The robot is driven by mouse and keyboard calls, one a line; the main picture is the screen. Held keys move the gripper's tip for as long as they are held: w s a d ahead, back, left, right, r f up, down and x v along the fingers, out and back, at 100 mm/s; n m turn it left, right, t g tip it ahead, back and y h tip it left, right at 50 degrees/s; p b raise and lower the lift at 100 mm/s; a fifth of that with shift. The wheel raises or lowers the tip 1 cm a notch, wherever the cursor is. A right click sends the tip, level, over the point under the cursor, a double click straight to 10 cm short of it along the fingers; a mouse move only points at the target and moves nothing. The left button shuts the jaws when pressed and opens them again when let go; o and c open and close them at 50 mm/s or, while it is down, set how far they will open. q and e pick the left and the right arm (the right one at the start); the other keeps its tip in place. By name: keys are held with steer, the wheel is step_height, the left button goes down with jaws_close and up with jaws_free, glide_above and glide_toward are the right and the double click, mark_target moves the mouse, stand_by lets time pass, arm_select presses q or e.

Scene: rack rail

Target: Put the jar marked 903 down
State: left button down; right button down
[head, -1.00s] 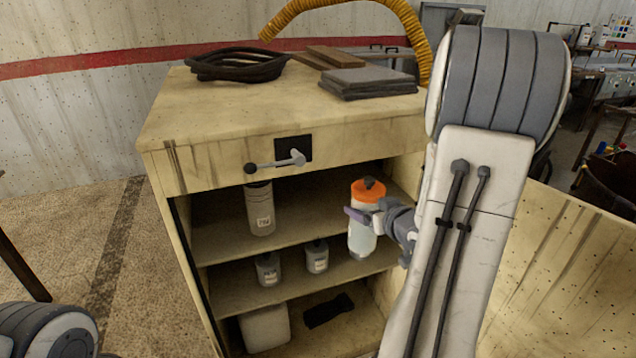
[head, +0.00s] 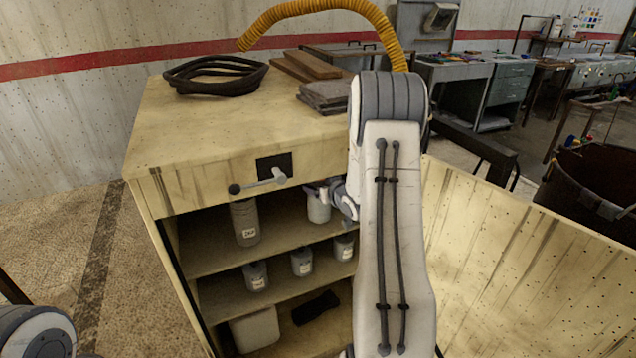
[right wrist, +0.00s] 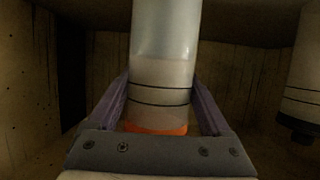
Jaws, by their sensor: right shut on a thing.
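The held jar is pale with an orange band at its cap end in the right wrist view (right wrist: 163,70). In the head view its white body (head: 318,211) is inside the cabinet's upper compartment, its top hidden by the cabinet front. My right gripper (head: 328,196) is shut around it; both purple fingers flank the jar near the orange end in the wrist view (right wrist: 163,108). No number is readable on it. I cannot tell whether its base touches the upper shelf (head: 285,248). My left gripper is out of view.
A labelled grey jar (head: 245,224) stands left on the same shelf. Smaller jars (head: 255,277) (head: 301,263) (head: 344,247) stand on the shelf below. A lever handle (head: 258,183) sticks out from the cabinet front. An open panel (head: 520,270) spreads at right.

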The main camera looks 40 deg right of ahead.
steer(key=shift+x, duration=0.9)
steer(key=shift+r, duration=0.15)
jaws_free()
steer(key=shift+f, duration=0.25)
steer(key=shift+r, duration=0.15)
